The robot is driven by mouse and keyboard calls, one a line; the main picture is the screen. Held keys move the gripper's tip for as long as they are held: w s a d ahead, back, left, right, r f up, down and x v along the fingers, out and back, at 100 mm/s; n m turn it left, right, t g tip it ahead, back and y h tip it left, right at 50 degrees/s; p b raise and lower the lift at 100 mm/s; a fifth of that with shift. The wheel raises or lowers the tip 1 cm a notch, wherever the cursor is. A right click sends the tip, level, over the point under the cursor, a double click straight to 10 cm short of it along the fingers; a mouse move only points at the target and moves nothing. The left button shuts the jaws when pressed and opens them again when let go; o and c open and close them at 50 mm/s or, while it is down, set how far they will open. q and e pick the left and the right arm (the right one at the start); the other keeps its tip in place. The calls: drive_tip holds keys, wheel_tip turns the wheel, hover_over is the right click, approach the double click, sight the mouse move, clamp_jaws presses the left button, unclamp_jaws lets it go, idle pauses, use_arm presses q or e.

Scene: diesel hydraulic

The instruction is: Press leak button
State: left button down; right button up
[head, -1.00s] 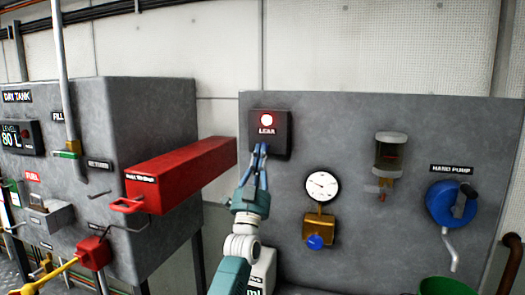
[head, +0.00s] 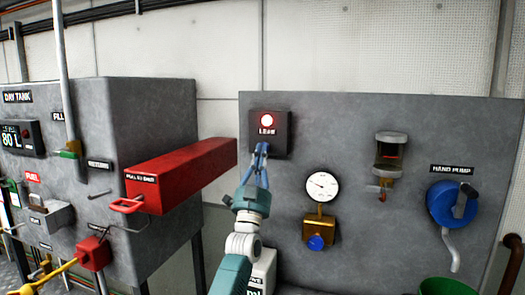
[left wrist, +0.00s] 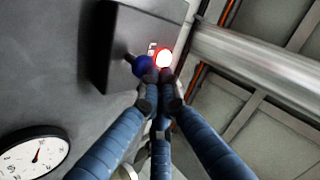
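The leak button (head: 267,121) is a round, glowing red light on a dark box labelled LEAK (head: 281,143), mounted on the grey panel. It also glows in the left wrist view (left wrist: 164,58). My left gripper (head: 262,147) has its blue fingers drawn together, tips at the box's lower edge, just below the button. In the left wrist view the fingertips (left wrist: 160,92) meet close to the button; I cannot tell if they touch it. A dark blue round knob (left wrist: 143,67) shows beside the button there. My right gripper is not in view.
A red drawer-like block (head: 185,175) juts out from the grey day tank (head: 150,130) on the left. A gauge (head: 321,187) with a brass valve, a glass bowl (head: 390,152) and a blue hand pump (head: 448,204) are on the panel to the right.

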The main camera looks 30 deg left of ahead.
use_arm(q)
drive_tip(key=shift+w, duration=0.15)
idle(0.5)
drive_tip(key=shift+s+d+p, duration=0.2)
drive_tip(key=shift+s+p, duration=0.35)
drive_tip(key=shift+s, duration=0.4)
drive_tip(key=s+p, duration=0.1)
drive_tip(key=s, duration=0.1)
drive_tip(key=s+d+p, duration=0.1)
drive_tip(key=s, duration=0.1)
drive_tip(key=shift+s+p, duration=0.4)
idle(0.3)
